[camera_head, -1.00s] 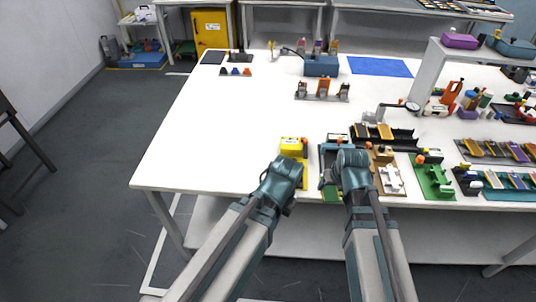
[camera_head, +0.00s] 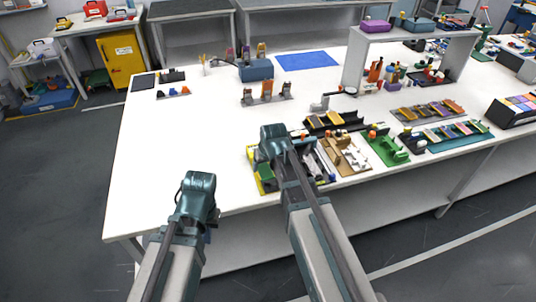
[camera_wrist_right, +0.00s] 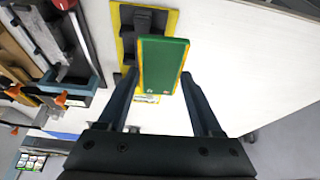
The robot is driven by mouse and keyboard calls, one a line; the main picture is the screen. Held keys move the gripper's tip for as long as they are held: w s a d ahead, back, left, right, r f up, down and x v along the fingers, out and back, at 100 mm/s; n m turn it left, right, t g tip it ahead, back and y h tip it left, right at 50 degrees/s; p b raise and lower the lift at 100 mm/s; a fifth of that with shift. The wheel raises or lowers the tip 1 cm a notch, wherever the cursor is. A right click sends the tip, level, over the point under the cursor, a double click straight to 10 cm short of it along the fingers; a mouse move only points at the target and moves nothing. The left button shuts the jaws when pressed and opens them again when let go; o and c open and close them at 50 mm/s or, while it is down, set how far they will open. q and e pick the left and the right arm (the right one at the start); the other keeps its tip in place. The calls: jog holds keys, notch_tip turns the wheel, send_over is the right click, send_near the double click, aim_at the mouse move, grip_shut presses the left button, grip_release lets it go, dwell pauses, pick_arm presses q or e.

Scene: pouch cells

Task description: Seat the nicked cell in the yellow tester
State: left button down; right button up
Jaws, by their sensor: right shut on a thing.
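A green cell (camera_wrist_right: 163,62) with yellow edges is held between the fingers of my right gripper (camera_wrist_right: 163,88) in the right wrist view. A nick cannot be made out. The yellow tester (camera_wrist_right: 174,22) with its black fixture lies just beyond the cell, which partly covers it. The cell appears above the tester and tilted; whether they touch cannot be told. In the head view, my right gripper (camera_head: 268,160) is over the yellow tester (camera_head: 254,156) and hides much of it. My left gripper (camera_head: 193,212) is at the table's front edge, fingers hidden.
A tan fixture (camera_head: 345,152) and a green fixture (camera_head: 386,146) stand right of the tester. A black rack (camera_head: 335,122) with cells lies behind. The white table (camera_head: 165,165) is clear to the left. A blue mat (camera_head: 307,61) lies at the back.

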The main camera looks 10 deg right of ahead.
aim_at(271, 170)
jog(key=shift+m, duration=0.3)
jog(key=w+d, duration=0.2)
jog(key=d, duration=0.1)
jog(key=shift+w+r, duration=0.4)
jog(key=shift+f, duration=0.1)
notch_tip(271, 170, down, 7)
jog(key=b, duration=0.7)
jog(key=o, duration=1.3)
notch_tip(271, 170, up, 7)
jog(key=p, duration=0.7)
